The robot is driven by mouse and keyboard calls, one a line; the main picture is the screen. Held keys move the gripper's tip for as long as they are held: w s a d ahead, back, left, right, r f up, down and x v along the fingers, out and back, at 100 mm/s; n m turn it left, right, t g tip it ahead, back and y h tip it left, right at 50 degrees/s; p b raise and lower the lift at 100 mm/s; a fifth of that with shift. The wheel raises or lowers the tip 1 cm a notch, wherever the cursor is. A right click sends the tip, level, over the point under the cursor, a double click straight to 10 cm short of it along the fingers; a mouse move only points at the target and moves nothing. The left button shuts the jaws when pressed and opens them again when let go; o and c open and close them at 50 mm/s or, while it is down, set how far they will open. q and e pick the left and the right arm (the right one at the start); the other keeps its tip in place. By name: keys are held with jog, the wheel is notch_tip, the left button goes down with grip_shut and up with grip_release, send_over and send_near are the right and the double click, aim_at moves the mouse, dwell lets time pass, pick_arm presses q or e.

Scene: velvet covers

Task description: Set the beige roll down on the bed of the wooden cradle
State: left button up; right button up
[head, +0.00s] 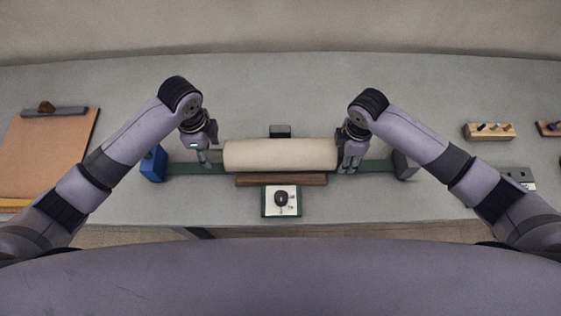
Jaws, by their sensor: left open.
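The beige roll (280,154) lies level, left to right, in the middle of the table. The wooden cradle (281,180) shows as a brown strip along the roll's front lower edge; its bed is hidden under the roll. The roll is over the cradle, but I cannot tell whether it touches the bed. My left gripper (209,158) is open at the roll's left end. My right gripper (348,162) is at the roll's right end; its fingers point down, and I cannot tell whether they grip anything.
A green strip (377,166) runs under the roll, between a blue block (153,164) and a grey block (405,165). A small card with a dark knob (281,199) lies in front. A clipboard (48,150) is at left, a wooden peg block (489,132) at right.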

jog(key=shift+r, duration=0.1)
pick_arm(q)
notch_tip(320, 180, up, 8)
pick_arm(e)
notch_tip(320, 180, up, 12)
dwell(0.4)
pick_arm(q)
jog(key=shift+f, duration=0.1)
dwell(0.4)
